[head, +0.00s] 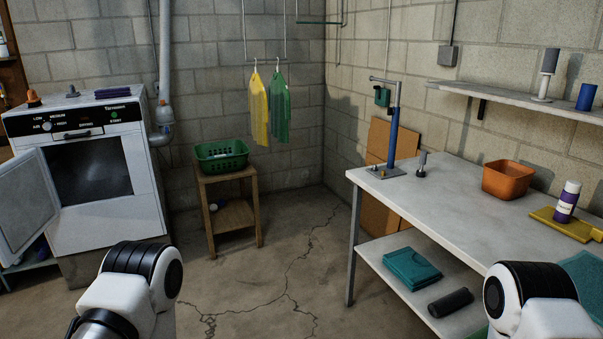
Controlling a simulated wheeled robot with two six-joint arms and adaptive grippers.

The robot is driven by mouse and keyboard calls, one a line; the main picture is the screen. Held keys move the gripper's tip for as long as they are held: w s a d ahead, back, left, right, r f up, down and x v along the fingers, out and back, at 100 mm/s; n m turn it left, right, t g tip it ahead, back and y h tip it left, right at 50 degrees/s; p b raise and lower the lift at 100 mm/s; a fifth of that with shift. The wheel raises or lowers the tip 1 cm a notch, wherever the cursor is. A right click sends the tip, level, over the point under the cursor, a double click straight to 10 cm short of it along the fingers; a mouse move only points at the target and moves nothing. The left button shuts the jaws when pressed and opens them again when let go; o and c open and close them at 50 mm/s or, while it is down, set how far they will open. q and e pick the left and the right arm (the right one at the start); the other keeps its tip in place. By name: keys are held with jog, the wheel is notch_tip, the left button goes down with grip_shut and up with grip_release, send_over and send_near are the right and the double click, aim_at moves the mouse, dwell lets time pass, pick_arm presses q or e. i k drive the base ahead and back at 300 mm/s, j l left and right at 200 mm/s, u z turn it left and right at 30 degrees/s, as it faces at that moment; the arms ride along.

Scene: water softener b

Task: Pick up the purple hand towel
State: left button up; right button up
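A folded dark purple cloth (114,93), which looks like the purple hand towel, lies flat on top of the white dryer (105,204) at the left. It is near the right end of the dryer top, towards the back. Only links of my two arms show at the bottom edge of the head view, one left of the middle and one at the right. Both my grippers are out of the picture, so neither is seen near the towel.
The dryer door (25,205) hangs open to the left. An orange object (33,99) stands on the dryer top. A wooden stand (232,216) with a green basket (221,155) is right of the dryer. A workbench (450,195) fills the right side. The cracked floor (270,280) between is clear.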

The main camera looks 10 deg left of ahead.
aim_at(118, 92)
jog(key=i+j, duration=0.45)
jog(key=i, duration=0.2)
jog(key=i+j, duration=0.45)
jog(key=i, duration=0.15)
jog(key=i+j, duration=0.45)
jog(key=i, duration=0.2)
jog(key=i+j, duration=0.45)
jog(key=i, duration=0.2)
jog(key=i+j, duration=0.1)
jog(key=j, duration=0.3)
jog(key=i+j, duration=0.15)
jog(key=j, duration=0.3)
jog(key=i+j, duration=0.1)
jog(key=j, duration=0.3)
jog(key=i+j, duration=0.15)
jog(key=j, duration=0.3)
jog(key=i+j, duration=0.1)
jog(key=j, duration=0.95)
